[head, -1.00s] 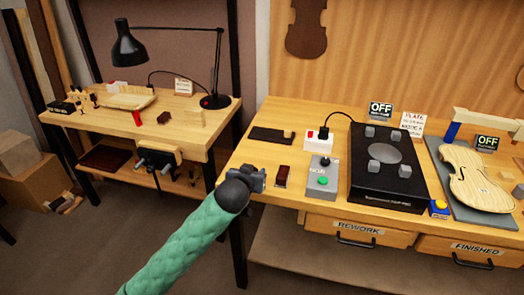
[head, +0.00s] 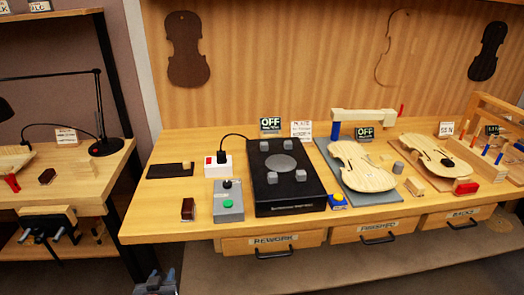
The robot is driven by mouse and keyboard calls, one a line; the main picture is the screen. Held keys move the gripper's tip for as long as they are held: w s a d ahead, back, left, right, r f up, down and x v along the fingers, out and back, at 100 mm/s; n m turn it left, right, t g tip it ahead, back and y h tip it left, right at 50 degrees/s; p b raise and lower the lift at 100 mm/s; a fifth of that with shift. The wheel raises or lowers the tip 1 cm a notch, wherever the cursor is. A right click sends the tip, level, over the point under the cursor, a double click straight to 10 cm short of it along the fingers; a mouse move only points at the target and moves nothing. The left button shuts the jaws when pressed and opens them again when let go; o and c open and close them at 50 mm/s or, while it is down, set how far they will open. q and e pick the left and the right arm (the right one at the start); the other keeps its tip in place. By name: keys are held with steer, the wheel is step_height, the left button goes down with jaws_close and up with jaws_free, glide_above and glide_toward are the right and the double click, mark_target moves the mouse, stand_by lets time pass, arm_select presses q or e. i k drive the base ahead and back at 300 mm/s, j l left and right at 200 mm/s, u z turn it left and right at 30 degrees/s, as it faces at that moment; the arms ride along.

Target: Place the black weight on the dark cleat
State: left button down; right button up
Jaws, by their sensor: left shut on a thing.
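My left gripper (head: 155,284) is at the bottom edge, in front of and below the bench top. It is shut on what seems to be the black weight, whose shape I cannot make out. A small dark piece (head: 447,162), seemingly the dark cleat, sits on the pale violin plate (head: 425,150) at the right of the bench, far from my gripper. My right gripper is not in view.
The wooden bench (head: 158,222) holds a dark brown block (head: 188,209), a grey button box (head: 228,203), a black hotplate (head: 288,190) and another violin plate (head: 362,168). Drawers (head: 271,243) hang below.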

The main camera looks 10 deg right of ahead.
mark_target(448, 160)
steer(key=l, duration=4.4)
steer(key=k+z, duration=0.05)
